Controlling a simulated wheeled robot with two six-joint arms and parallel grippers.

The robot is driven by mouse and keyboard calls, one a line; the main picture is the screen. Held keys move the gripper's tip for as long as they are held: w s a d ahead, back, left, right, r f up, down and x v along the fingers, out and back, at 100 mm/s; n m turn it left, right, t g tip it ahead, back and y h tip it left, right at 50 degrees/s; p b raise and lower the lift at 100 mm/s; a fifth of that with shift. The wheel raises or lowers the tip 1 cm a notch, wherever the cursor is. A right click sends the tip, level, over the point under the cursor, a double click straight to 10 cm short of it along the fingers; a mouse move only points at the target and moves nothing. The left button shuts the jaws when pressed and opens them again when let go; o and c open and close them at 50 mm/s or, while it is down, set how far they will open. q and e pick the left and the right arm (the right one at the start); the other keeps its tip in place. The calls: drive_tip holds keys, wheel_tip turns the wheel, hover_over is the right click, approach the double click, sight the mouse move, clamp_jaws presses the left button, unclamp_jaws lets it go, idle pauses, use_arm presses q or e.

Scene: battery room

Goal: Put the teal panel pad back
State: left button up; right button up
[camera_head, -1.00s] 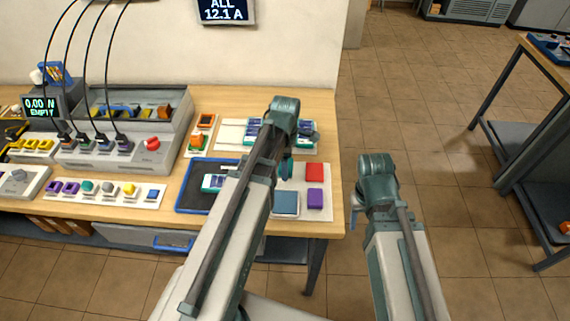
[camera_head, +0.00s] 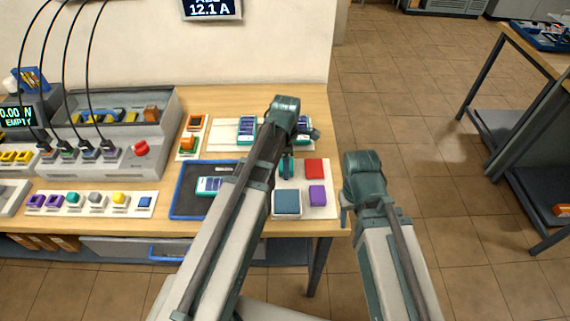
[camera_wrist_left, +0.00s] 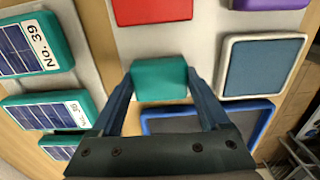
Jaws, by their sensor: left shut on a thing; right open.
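The teal panel pad (camera_wrist_left: 160,78) is a small rounded block between the two fingers of my left gripper (camera_wrist_left: 160,92) in the wrist view. The gripper is shut on it, over or at the edge of a white board (camera_wrist_left: 205,45); contact is not clear. In the head view my left gripper (camera_head: 287,168) is at the board, partly hidden by its own arm. The board carries a red pad (camera_head: 314,168), a purple pad (camera_head: 318,195) and a blue-grey pad (camera_head: 287,202) in a pale frame. My right gripper (camera_head: 345,212) is open, empty, beyond the table's right edge.
A blue-rimmed dark tray (camera_head: 187,212) lies left of the board. Solar-cell blocks (camera_head: 247,130) stand behind it. A row of coloured buttons (camera_head: 97,200) and a grey console (camera_head: 120,160) fill the left. Open floor (camera_head: 410,110) lies to the right.

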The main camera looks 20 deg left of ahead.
use_arm(q)
drive_tip(key=o, duration=1.2)
drive_tip(key=shift+f, duration=0.1)
drive_tip(key=shift+c, duration=0.2)
wheel_tip(320, 180, up, 12)
drive_tip(key=p, duration=1.2)
drive_tip(key=shift+r, duration=0.2)
use_arm(e)
wheel_tip(320, 180, up, 12)
drive_tip(key=shift+r, duration=0.1)
